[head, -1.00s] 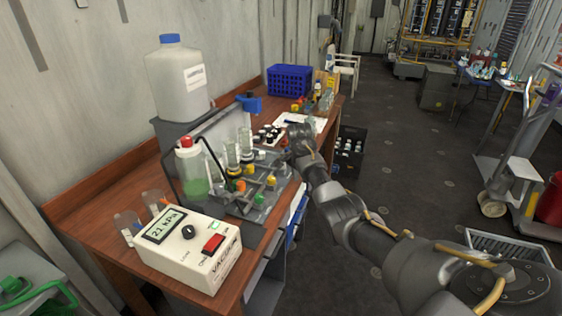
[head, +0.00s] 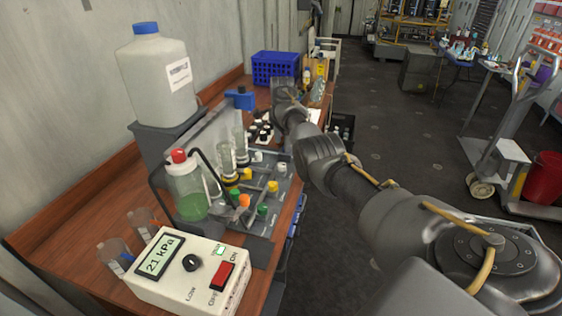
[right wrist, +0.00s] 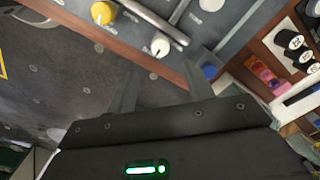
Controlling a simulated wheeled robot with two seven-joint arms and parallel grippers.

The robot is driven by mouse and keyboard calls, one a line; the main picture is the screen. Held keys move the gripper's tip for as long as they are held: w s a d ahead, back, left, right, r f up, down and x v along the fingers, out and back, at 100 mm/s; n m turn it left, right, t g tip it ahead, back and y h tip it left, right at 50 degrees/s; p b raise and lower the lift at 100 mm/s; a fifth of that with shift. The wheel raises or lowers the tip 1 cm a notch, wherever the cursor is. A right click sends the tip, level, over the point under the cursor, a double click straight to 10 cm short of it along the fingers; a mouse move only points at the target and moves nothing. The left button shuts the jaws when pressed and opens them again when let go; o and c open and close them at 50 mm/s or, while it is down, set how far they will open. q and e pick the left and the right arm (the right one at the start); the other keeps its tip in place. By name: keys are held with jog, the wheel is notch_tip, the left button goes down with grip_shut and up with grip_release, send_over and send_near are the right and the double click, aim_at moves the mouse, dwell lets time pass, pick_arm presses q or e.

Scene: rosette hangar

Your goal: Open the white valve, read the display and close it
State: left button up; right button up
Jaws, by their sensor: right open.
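The valve panel (head: 265,222) is a grey rack on the bench with several coloured knobs. The display (head: 158,257) on the white pump box (head: 190,278) reads 21 kPa. My left gripper is not in view.
A green-filled bottle (head: 187,190) with a red cap and glass vessels stand near the panel. A large white canister (head: 155,72) and a blue crate (head: 275,68) stand along the wall. Black-capped vials (right wrist: 290,40) are near the gripper.

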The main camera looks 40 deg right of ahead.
send_over(282, 165)
notch_tip(282, 165, down, 5)
jog(key=shift+w+p, duration=0.1)
jog(key=shift+p, duration=0.2)
notch_tip(282, 165, down, 4)
jog(key=shift+d+b, duration=0.15)
jog(key=shift+b, duration=0.25)
jog(key=shift+f, duration=0.55)
jog(key=shift+c, duration=0.5)
jog(key=c, duration=0.9)
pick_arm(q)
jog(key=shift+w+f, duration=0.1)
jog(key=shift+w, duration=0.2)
pick_arm(e)
jog(key=shift+o, duration=0.2)
